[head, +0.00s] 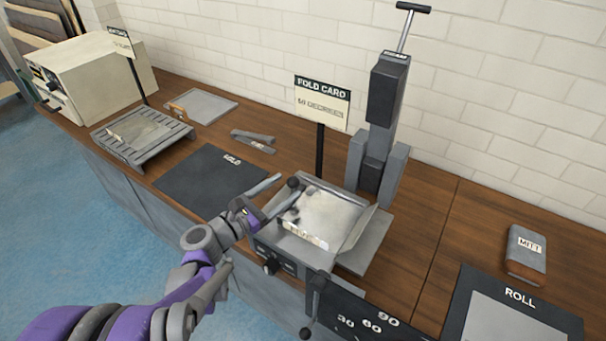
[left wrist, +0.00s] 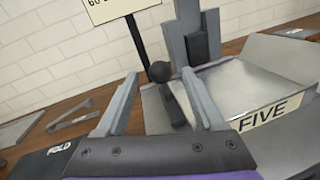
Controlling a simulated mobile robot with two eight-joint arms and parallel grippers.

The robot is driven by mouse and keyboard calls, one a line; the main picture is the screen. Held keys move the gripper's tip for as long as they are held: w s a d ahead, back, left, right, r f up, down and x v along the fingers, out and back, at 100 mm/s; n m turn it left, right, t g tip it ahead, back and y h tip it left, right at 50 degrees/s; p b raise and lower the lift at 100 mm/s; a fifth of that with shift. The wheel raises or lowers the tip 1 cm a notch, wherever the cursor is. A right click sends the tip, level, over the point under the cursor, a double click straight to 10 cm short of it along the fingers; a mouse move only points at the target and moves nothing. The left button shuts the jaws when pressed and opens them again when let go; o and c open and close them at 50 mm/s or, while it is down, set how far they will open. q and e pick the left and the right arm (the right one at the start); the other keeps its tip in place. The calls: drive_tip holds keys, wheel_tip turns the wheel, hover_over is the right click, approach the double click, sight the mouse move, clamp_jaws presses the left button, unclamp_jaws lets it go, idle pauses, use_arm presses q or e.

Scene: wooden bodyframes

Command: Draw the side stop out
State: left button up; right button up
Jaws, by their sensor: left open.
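The side stop appears as a black ball knob (head: 293,183) on a short dark stem at the left edge of the metal folder bed (head: 335,212). In the left wrist view the knob (left wrist: 159,71) and its stem show between and beyond my fingers. My left gripper (head: 284,188) is open, with one finger on each side of the knob's line, and nothing is gripped. I cannot tell whether a finger touches the knob. A label reading FIVE (left wrist: 263,118) lies at the front of the bed. My right gripper is not in view.
A FOLD CARD sign (head: 322,103) on a black post and a tall grey press (head: 385,110) stand behind the folder. A dark panel marked 30 60 90 (head: 360,318) is in front. A dark mat (head: 208,178) and a grey tool (head: 252,141) lie to the left.

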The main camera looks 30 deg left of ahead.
sight(301, 189)
use_arm(q)
drive_tip(key=x, duration=0.7)
drive_tip(key=shift+f, duration=0.1)
drive_tip(key=shift+s, duration=0.1)
clamp_jaws()
idle(1.1)
